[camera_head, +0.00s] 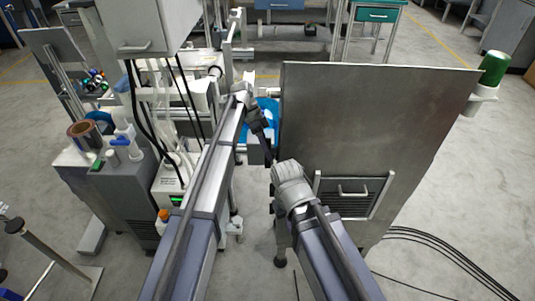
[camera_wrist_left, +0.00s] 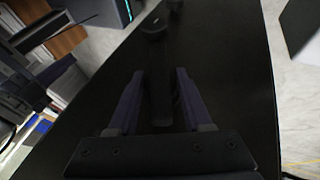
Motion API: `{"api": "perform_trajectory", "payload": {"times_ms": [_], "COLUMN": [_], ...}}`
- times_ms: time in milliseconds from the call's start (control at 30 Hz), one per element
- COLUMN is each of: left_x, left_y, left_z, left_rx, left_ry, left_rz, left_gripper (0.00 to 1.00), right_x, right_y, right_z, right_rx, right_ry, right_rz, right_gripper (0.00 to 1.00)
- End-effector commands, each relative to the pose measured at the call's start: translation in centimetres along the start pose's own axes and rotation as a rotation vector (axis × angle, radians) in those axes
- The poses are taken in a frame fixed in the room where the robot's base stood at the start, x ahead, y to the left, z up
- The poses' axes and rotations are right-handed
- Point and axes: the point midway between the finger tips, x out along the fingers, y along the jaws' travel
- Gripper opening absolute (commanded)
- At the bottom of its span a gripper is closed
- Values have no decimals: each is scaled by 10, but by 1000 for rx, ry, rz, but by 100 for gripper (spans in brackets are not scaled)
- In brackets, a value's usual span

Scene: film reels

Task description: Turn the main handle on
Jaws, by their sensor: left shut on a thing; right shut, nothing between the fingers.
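The main handle (camera_wrist_left: 160,105) shows in the left wrist view as a dark bar standing out from a black panel (camera_wrist_left: 225,85). My left gripper (camera_wrist_left: 159,78) has one finger on each side of this bar and is shut on it. In the head view, my left gripper (camera_head: 258,122) is beside the left edge of a large grey metal cabinet (camera_head: 380,120), and the handle cannot be made out there.
A machine with tubes and a grey cabinet (camera_head: 130,195) stands close on the left. A vent with a small pull (camera_head: 350,192) is low on the metal cabinet, and a green cylinder (camera_head: 494,66) is at its right. Black cables (camera_head: 430,240) cross the floor at the right.

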Motion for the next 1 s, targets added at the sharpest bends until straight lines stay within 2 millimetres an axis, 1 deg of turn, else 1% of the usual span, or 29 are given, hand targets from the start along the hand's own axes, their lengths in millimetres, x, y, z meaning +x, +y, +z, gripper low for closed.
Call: {"api": "perform_trajectory", "payload": {"times_ms": [33, 100, 433, 467, 500, 533, 833, 1000], "left_x": [2, 1, 0, 0, 0, 0, -2, -12], "left_y": [-5, -3, 0, 0, 0, 0, 0, -1], "left_z": [0, 0, 0, 0, 0, 0, 0, -1], "left_rx": [-11, -23, -29, -29, -29, -29, -28, -29], "left_ry": [0, 0, -1, -2, -2, -2, -1, -1], "left_rz": [26, 51, 66, 66, 66, 66, 65, 65], "left_gripper": [0, 0, 0, 51, 55, 57, 57, 57], "right_x": [6, 7, 7, 7, 7, 7, 5, -4], "right_y": [-1, -1, -1, -1, -1, -1, 0, 0], "right_z": [0, 0, 0, 0, 0, 0, 0, 0], "right_rx": [0, 0, 0, 0, 0, 0, 0, 0], "right_ry": [0, 0, 0, 0, 0, 0, 0, 0], "right_rz": [0, 0, 0, 0, 0, 0, 0, 0], "right_gripper": [0, 0, 0, 0, 0, 0, 0, 0]}}
